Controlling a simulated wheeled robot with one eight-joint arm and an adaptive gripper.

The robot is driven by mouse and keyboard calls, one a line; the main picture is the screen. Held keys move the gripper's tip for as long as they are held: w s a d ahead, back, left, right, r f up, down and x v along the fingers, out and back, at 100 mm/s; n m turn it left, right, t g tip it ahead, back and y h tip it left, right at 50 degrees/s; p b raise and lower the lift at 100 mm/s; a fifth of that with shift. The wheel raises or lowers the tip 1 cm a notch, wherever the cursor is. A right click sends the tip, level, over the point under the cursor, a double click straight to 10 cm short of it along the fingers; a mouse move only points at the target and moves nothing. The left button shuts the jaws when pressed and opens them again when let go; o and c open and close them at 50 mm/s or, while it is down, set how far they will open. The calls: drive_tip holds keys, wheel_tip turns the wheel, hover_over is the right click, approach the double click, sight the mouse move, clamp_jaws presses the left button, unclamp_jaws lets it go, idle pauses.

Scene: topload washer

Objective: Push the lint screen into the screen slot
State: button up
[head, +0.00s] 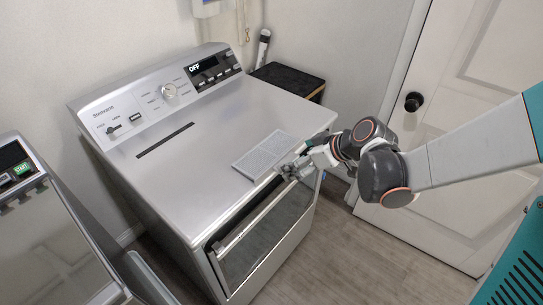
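The lint screen (266,155) is a flat grey mesh panel with a pale frame. It shows over the front right part of the silver machine's top, and I cannot tell if it rests on the top or is held just above it. The screen slot (165,140) is a long dark slit in the machine's top, behind and left of the screen, just in front of the control panel. My gripper (291,170) is at the screen's front right edge, above the machine's front edge. The fingers are too small to tell whether they are open or grip the screen.
The machine's top (190,185) is clear between screen and slot. The control panel (165,92) rises behind the slot. A door with a long handle (255,220) is on the front. Another appliance (45,235) stands left, and a dark-topped box (288,78) behind right.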

sight(286, 161)
drive_tip(key=b+x, duration=0.1)
drive_tip(key=x, duration=0.3)
drive_tip(key=shift+w+a+f+b, duration=0.1)
drive_tip(key=shift+w+b, duration=0.1)
drive_tip(key=shift+b, duration=0.15)
drive_tip(key=c, duration=1.2)
drive_tip(key=shift+c, duration=0.2)
drive_tip(key=shift+r, duration=0.2)
